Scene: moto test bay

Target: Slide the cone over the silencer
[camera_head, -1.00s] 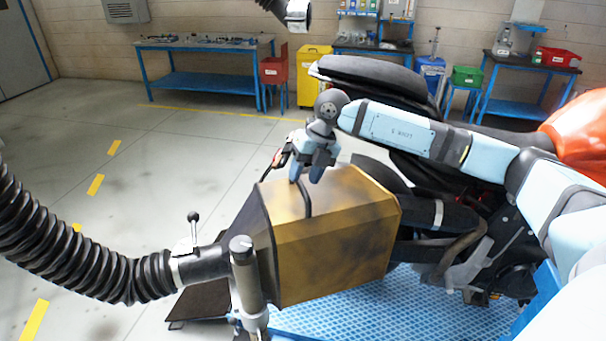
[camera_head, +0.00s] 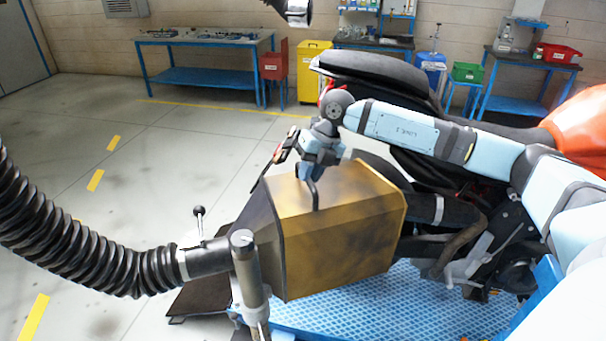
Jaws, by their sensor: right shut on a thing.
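The cone (camera_head: 345,238) is a large mustard-yellow box hood with dark smudges. Its narrow dark end joins a ribbed black hose at the left, and its wide end faces right toward the motorcycle. My right gripper (camera_head: 313,182) is above the cone, shut on the dark handle on its top. The silencer (camera_head: 428,208) is a dark cylinder with a light band, low on the motorcycle, directly right of the cone's wide rim. The rim hides the silencer's near end, so I cannot tell whether it is inside the cone.
A metal post (camera_head: 248,280) stands in front of the cone's narrow end. The black hose (camera_head: 70,250) curves in from the left. The motorcycle seat (camera_head: 375,72) is behind my right arm. A blue perforated platform (camera_head: 400,305) lies below. Open floor is at the left.

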